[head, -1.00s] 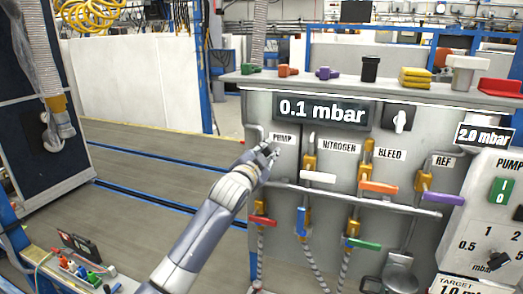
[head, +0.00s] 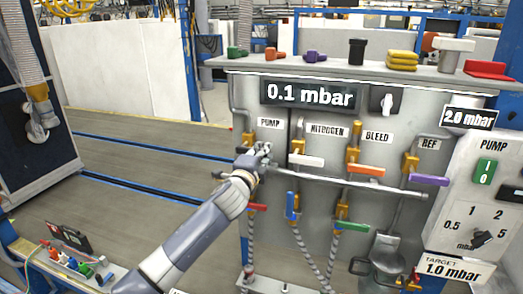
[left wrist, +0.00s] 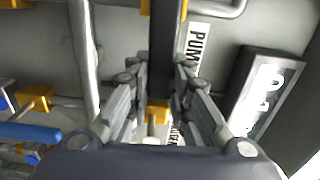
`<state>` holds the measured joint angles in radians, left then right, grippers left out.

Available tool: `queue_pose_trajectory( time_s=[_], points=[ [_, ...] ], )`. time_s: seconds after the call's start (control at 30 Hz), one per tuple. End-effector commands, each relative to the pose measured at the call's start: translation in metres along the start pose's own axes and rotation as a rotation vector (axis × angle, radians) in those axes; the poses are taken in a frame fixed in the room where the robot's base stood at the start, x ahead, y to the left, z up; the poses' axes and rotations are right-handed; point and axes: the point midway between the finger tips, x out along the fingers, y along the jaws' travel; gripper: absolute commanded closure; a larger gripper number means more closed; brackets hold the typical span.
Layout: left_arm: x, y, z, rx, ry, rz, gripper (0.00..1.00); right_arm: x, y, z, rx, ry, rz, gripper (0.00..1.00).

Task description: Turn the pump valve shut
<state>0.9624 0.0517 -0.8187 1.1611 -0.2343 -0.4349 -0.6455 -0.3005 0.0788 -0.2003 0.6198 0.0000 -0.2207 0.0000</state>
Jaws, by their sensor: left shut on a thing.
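The pump valve sits under the PUMP label (head: 270,123) on the grey panel; its yellow body (head: 247,138) shows just above my left gripper (head: 262,153). The gripper hides the valve's handle in the head view. In the left wrist view, the fingers of my left gripper (left wrist: 160,80) stand on both sides of a dark bar-shaped handle (left wrist: 168,45) and are shut on it. The PUMP label (left wrist: 197,45) lies close to the right of that bar. The display (head: 310,95) reads 0.1 mbar. My right gripper is not in view.
White (head: 307,160), orange (head: 366,169) and purple (head: 429,180) valve handles stand to the right. Red (head: 257,207), blue (head: 290,205) and green (head: 350,226) handles sit below a horizontal pipe (head: 330,182) near my gripper. The floor to the left is open.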

Motion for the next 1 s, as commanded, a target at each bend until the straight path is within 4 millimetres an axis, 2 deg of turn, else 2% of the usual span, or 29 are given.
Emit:
queue_pose_trajectory(
  time_s=[0.67,0.7,0.77,1.0],
  points=[
    [-0.0001,0.0050,-0.0003,0.061,0.001,0.001,1.00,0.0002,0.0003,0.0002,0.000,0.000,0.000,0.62],
    [-0.0001,0.0051,-0.0003,0.060,0.001,0.001,0.72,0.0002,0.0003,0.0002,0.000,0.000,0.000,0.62],
    [-0.0001,0.0051,-0.0002,0.060,0.001,0.001,0.60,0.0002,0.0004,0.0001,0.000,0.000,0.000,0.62],
    [0.0000,0.0045,0.0000,0.057,0.000,0.001,0.60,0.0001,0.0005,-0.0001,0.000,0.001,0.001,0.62]
  ],
)
